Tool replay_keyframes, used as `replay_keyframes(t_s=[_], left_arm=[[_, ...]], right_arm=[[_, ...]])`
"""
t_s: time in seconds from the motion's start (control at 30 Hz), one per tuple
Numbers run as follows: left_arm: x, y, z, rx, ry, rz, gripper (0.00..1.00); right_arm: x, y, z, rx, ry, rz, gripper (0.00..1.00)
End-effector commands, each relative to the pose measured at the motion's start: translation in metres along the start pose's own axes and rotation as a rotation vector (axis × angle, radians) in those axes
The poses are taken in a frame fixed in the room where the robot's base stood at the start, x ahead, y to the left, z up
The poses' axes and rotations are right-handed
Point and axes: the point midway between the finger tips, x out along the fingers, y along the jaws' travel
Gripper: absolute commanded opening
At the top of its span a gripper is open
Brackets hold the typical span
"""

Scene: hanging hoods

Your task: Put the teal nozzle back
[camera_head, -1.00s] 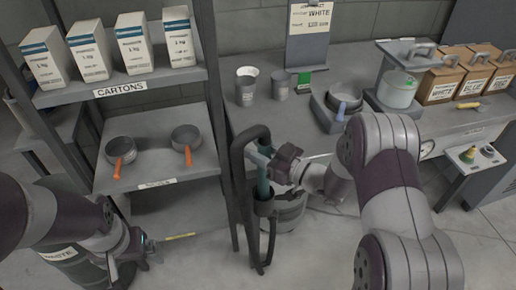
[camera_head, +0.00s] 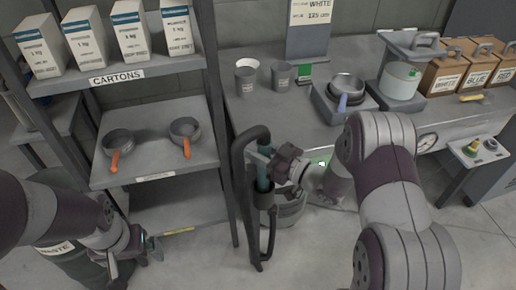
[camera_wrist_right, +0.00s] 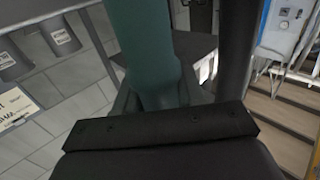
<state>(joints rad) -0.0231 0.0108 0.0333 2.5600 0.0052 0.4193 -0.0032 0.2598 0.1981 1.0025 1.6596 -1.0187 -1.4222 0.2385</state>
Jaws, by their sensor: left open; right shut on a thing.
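The teal nozzle (camera_head: 264,179) is upright in the head view, with a black hose looping from its top. My right gripper (camera_head: 268,163) is shut on it from the right side. The nozzle's lower end meets a dark cup-shaped holder (camera_head: 264,200); I cannot tell how deep it sits in it. In the right wrist view the teal nozzle (camera_wrist_right: 150,45) runs down between the fingers, its lower part hidden by the gripper body. My left gripper (camera_head: 148,246) is open and empty at the lower left, well away from the nozzle.
A shelf rack (camera_head: 155,150) with cartons and two orange-handled pans stands left of the holder. A counter (camera_head: 300,108) behind carries cups, a pan on a scale and labelled boxes. A grey bucket (camera_head: 292,208) stands on the floor behind the holder.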

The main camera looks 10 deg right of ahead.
Motion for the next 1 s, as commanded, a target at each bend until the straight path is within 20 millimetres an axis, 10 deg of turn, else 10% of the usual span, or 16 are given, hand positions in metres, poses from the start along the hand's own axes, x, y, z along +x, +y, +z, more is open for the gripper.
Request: replay_keyframes(t_s=[0.37, 0.4, 0.47, 0.8, 1.0], left_arm=[[0.011, 0.0, 0.001, 0.0, 0.0, 0.0, 1.0], [0.009, 0.0, 0.001, 0.0, 0.0, 0.0, 1.0], [0.009, 0.0, 0.001, 0.0, 0.0, 0.0, 1.0], [0.009, 0.0, 0.001, 0.0, 0.0, 0.0, 1.0], [0.006, 0.0, 0.001, 0.0, 0.0, 0.0, 1.0]], right_arm=[[0.0, 0.0, 0.014, 0.0, 0.001, 0.0, 0.02], [0.0, 0.0, 0.012, 0.0, 0.001, 0.0, 0.52], [0.0, 0.0, 0.012, 0.0, 0.001, 0.0, 0.69], [-0.005, 0.0, 0.012, 0.001, -0.001, 0.001, 0.69], [-0.046, 0.002, 0.012, 0.002, -0.001, 0.007, 0.69]])
